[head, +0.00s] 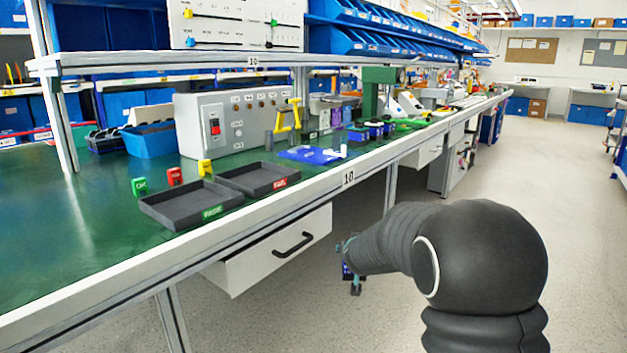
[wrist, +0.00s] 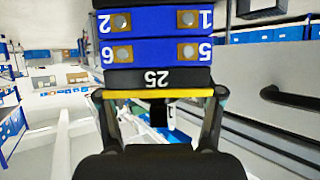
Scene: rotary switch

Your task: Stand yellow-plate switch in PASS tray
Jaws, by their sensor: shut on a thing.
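My gripper (wrist: 162,98) is shut on the yellow-plate switch (wrist: 157,50). In the wrist view the switch has a yellow plate between the fingers, a black band marked 25, and blue blocks with numbered terminals. Its far end runs out of the picture. In the head view my gripper (head: 350,272) hangs in front of the bench, below the bench top and right of the drawer; the switch there is small and mostly hidden. The PASS tray (head: 167,222) is dark grey with a green label, near the bench's front edge at left. No switch shows in it.
The FAIL tray (head: 262,196), with a red label, sits just right of the PASS tray. A grey test box (head: 232,122) stands behind the trays. Small green, red and yellow tags stand beside them. A drawer (head: 272,250) hangs under the bench edge. The floor at right is open.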

